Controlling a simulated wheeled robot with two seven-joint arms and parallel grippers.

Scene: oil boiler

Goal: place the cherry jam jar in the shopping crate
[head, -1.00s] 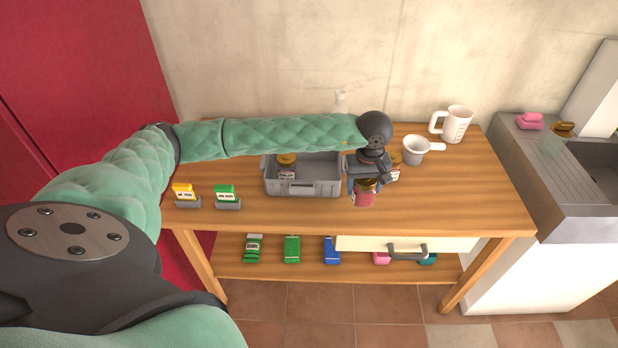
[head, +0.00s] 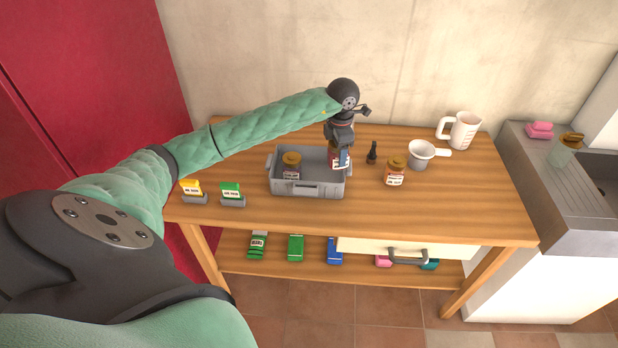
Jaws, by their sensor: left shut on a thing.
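My left gripper (head: 341,146) is shut on a jar with red contents, the cherry jam jar (head: 334,160), seen partly behind the fingers. The jar is over or just inside the right end of the grey shopping crate (head: 308,190); I cannot tell whether it touches the crate floor. Another jar (head: 291,167) with a brown lid and a pale label stands inside the crate at the left. My right gripper is not in view.
On the wooden table, a third jar (head: 396,172), a small dark bottle (head: 372,153), a white pot (head: 421,155) and a measuring jug (head: 463,131) stand right of the crate. Yellow (head: 192,189) and green (head: 231,191) packets stand at the left. The front right is clear.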

